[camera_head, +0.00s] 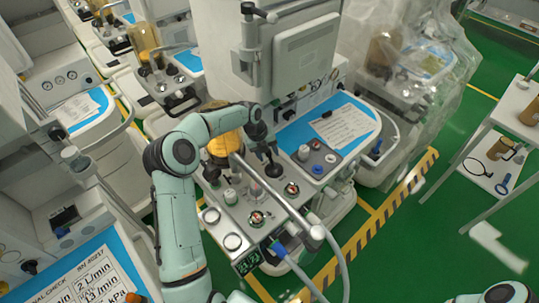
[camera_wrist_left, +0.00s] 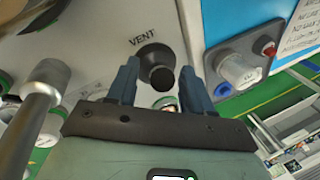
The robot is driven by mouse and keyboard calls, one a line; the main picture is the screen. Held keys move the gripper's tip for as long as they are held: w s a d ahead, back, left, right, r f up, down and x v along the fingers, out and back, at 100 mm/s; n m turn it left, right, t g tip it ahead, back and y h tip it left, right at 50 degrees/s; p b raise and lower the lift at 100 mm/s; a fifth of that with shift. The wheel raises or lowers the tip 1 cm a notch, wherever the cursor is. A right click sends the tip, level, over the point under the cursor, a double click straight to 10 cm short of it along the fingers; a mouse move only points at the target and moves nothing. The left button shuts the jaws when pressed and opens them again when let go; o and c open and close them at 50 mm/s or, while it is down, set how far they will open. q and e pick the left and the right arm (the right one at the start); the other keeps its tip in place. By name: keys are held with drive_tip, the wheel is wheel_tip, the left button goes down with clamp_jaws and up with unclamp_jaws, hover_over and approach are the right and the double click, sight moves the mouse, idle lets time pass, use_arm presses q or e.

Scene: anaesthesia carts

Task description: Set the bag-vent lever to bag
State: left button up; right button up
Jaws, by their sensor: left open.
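The bag-vent lever is a black knob with a round end (camera_wrist_left: 156,66) on a pale panel in the left wrist view. The word VENT is printed above it; no BAG label shows there. My left gripper (camera_wrist_left: 158,80) is open, with one dark finger on each side of the knob; I cannot tell whether either touches it. In the head view my left gripper (camera_head: 261,138) is over the cart's top panel, at the dark lever (camera_head: 272,163). My right gripper is out of view.
A grey tube (camera_head: 270,188) crosses the panel near the gripper, beside valves and gauges. A blue-topped tray (camera_head: 330,125) with a paper lies to the right. A plastic-covered cart (camera_head: 420,60) stands behind it.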

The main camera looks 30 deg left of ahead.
use_arm(q)
drive_tip(key=shift+x, duration=1.15)
drive_tip(key=shift+w, duration=0.1)
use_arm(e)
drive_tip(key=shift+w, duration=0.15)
